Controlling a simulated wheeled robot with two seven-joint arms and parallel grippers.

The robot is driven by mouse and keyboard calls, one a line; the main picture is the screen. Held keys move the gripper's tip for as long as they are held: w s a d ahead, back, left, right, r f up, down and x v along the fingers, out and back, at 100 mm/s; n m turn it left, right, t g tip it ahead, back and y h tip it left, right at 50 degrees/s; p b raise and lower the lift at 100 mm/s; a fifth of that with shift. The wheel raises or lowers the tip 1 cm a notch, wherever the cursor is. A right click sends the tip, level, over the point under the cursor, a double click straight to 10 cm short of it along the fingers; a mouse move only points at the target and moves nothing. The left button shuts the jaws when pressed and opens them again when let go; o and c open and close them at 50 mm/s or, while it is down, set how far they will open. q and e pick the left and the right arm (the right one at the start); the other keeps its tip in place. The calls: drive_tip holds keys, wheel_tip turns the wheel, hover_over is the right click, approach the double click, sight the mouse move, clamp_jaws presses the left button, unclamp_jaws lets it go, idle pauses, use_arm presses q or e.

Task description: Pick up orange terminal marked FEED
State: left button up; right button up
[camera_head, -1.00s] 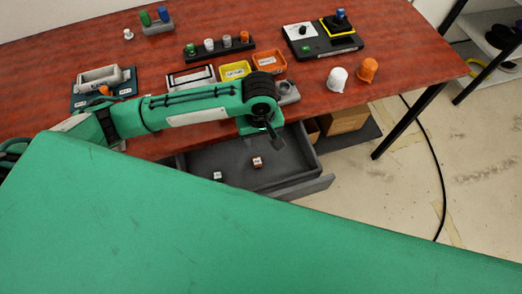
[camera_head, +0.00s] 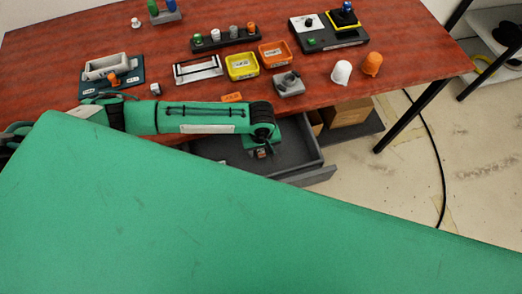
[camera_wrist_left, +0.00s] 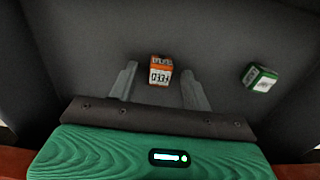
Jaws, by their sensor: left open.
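The orange terminal (camera_wrist_left: 160,70) is a small orange-and-white block on the dark floor of the open drawer (camera_head: 315,176). Its label looks upside down in the left wrist view and seems to read FEED. My left gripper (camera_wrist_left: 160,72) is open, with one finger on each side of the orange terminal and a gap on both sides. In the head view my left gripper (camera_head: 263,149) reaches down into the drawer and largely covers the terminal. My right gripper is not in view.
A green-and-white terminal (camera_wrist_left: 259,78) lies to the right in the drawer. The drawer walls close in around the gripper. On the red table (camera_head: 385,93) stand yellow (camera_head: 241,75) and orange (camera_head: 275,61) trays, a grey device (camera_head: 289,90) and two domes by the right edge.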

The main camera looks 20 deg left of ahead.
use_arm(q)
drive_tip(key=c, duration=1.1)
drive_tip(key=shift+o, duration=0.2)
